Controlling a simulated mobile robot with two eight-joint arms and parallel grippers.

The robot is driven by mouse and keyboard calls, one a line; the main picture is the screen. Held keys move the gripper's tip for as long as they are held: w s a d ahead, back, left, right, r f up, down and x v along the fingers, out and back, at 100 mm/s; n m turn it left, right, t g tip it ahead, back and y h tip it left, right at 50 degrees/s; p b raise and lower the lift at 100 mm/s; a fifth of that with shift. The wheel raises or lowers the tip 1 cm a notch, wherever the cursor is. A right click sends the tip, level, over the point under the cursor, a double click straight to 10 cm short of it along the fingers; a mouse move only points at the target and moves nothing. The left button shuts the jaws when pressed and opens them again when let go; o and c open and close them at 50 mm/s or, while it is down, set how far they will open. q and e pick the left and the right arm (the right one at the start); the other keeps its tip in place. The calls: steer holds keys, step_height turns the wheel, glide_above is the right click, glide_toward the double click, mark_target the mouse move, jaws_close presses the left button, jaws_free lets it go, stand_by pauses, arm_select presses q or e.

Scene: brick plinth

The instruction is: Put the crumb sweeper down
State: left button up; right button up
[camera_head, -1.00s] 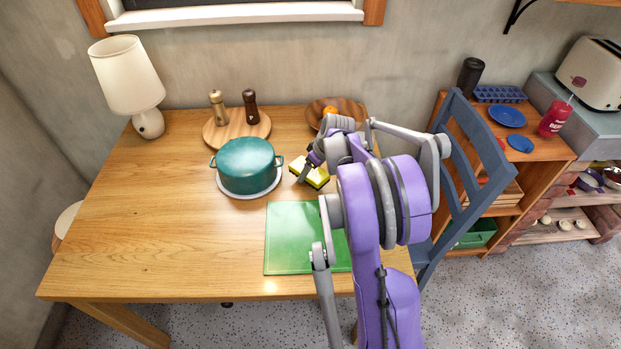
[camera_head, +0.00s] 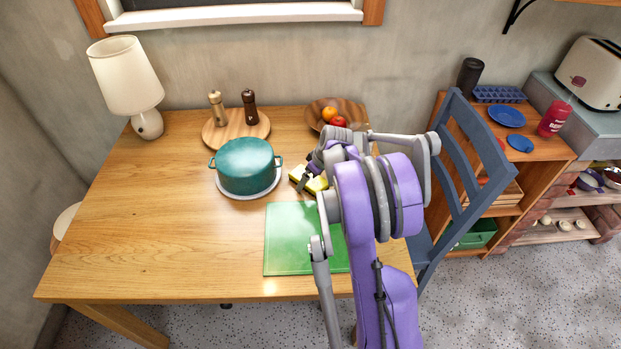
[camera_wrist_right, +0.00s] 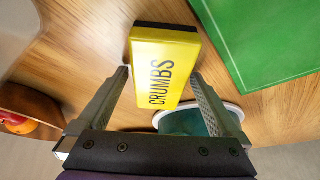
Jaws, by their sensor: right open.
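The crumb sweeper (camera_wrist_right: 163,65) is a yellow block with a dark base and the word CRUMBS on it. In the right wrist view it lies on the wooden table, between and just beyond my right gripper's fingertips (camera_wrist_right: 160,80). The fingers are spread, with a gap on each side of it. In the head view the sweeper (camera_head: 318,184) shows in part, to the right of the teal pot, with my right gripper (camera_head: 306,182) over it and my arm hiding the rest. My left gripper is not in view.
A teal pot (camera_head: 246,166) on a white plate stands left of the sweeper. A green board (camera_head: 290,240) lies in front. A wooden bowl of fruit (camera_head: 352,108) is behind, and two mills stand on a round board (camera_head: 236,133). The table's left half (camera_head: 130,220) is clear.

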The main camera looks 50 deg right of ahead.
steer(key=shift+r, duration=0.35)
steer(key=p+v, duration=0.1)
steer(key=v, duration=1.1)
steer(key=a, duration=2.3)
steer(key=s+a+f, duration=0.2)
steer(key=s+a, duration=0.3)
steer(key=a, duration=0.2)
steer(key=s+a+f+n, duration=0.1)
steer(key=s+a+f, duration=0.1)
steer(key=s+a, duration=0.3)
steer(key=shift+a+f, duration=0.25)
steer(key=shift+a, duration=0.95)
steer(key=shift+r+p, duration=0.1)
steer(key=shift+p, duration=0.2)
